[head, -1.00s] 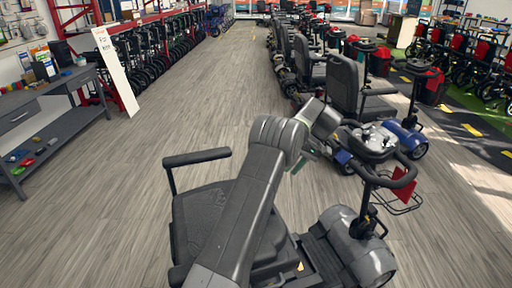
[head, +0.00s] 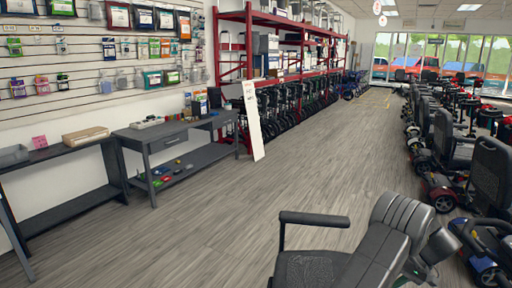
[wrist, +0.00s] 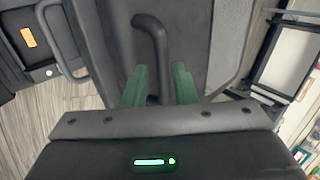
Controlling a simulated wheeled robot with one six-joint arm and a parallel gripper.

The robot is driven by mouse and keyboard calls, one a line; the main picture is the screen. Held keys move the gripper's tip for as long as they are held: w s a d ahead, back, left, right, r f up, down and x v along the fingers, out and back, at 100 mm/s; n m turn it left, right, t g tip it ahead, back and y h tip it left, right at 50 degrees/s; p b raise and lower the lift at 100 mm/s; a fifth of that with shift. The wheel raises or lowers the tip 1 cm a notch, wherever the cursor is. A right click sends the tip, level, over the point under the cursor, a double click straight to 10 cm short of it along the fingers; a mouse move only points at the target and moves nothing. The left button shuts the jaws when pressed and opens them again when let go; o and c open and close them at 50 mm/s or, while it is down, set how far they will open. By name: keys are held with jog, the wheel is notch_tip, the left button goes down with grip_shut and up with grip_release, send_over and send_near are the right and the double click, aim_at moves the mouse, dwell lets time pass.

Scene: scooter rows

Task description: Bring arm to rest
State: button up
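In the wrist view my gripper (wrist: 159,72) has two green fingers standing apart. A dark curved bar (wrist: 150,30) shows between them, in front of a dark padded surface; I cannot tell its depth, but no grip on it is visible. In the head view my grey arm (head: 392,235) is folded low at the bottom right, its far end cut off by the frame edge. The fingers are not clearly seen there. A black armrest (head: 314,219) and seat (head: 308,270) are just left of the arm.
Scooters (head: 492,170) line the right side. A grey workbench (head: 178,128) and a second dark bench (head: 70,150) stand along the left wall. A white sign board (head: 252,120) leans by the red racks (head: 222,15). The wooden floor (head: 230,215) between is clear.

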jog(key=shift+x, duration=0.95)
jog(key=shift+r, duration=0.15)
